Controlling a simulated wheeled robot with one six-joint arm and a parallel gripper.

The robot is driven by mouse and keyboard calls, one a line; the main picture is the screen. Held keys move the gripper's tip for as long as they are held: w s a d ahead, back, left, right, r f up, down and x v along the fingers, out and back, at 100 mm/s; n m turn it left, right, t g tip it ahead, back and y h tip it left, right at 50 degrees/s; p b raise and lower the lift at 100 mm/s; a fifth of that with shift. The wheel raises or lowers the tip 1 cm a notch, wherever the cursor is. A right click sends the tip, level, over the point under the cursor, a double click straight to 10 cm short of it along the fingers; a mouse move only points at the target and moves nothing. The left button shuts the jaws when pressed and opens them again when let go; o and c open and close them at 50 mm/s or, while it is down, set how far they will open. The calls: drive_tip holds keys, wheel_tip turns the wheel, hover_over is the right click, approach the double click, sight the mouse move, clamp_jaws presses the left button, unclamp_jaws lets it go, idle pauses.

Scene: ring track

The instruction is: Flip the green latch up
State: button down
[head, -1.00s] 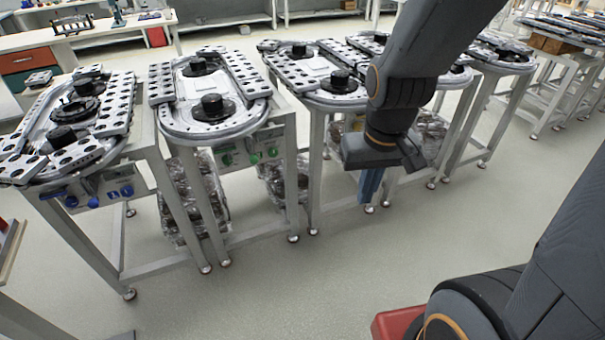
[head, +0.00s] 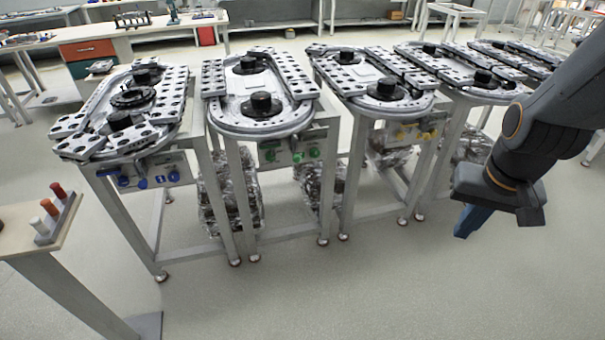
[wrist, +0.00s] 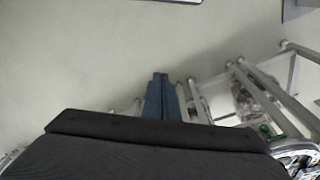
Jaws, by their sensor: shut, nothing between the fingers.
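The green latch parts show as small green knobs (head: 299,155) on the front panel under the second ring track (head: 262,118) from the left, in the head view. I cannot tell from this distance which way the latch is turned. In the wrist view a green part (wrist: 265,128) shows at the lower right, beside the table frame. My gripper (head: 462,232) has blue fingers and is shut and empty. It hangs in front of the tables at the right of the head view, well apart from the green parts. In the wrist view its fingers (wrist: 160,80) are together.
The left ring track has a panel with blue knobs (head: 142,182); the third has yellow knobs (head: 412,134). A small table (head: 20,222) with coloured pegs stands at the near left. Wrapped bundles (head: 230,195) lie under the tables. Floor in front is clear.

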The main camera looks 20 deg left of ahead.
drive_tip(key=w+a+f+m+t+y+b, duration=0.1)
drive_tip(key=w+a+f+m+t+b, duration=0.25)
drive_tip(key=w+a+f, duration=0.4)
drive_tip(key=w+a+f+m+t+y+b, duration=0.2)
drive_tip(key=w+a+f+m+b, duration=0.3)
drive_tip(key=w, duration=0.5)
drive_tip(key=w+a+f+m+t+y+b, duration=0.1)
drive_tip(key=w+a+f+m+t+b, duration=0.35)
drive_tip(key=w, duration=0.45)
drive_tip(key=a+f+m+t+y+b, duration=0.2)
drive_tip(key=a+f+m+y+b, duration=0.2)
drive_tip(key=a, duration=0.5)
drive_tip(key=s+a+f+m+t+y+b, duration=0.1)
drive_tip(key=a+f+m+t+y+b, duration=0.2)
drive_tip(key=a+f+m+b, duration=0.4)
drive_tip(key=a+f+m+y, duration=0.1)
drive_tip(key=a, duration=0.1)
drive_tip(key=shift+s+a+f, duration=0.15)
drive_tip(key=shift+a+f, duration=0.05)
drive_tip(key=shift+a, duration=0.15)
drive_tip(key=w+a+r, duration=0.6)
drive_tip(key=w, duration=0.1)
drive_tip(key=shift+w+a+r+p, duration=0.15)
drive_tip(key=shift+w+a+p, duration=0.05)
drive_tip(key=shift+w+p, duration=0.1)
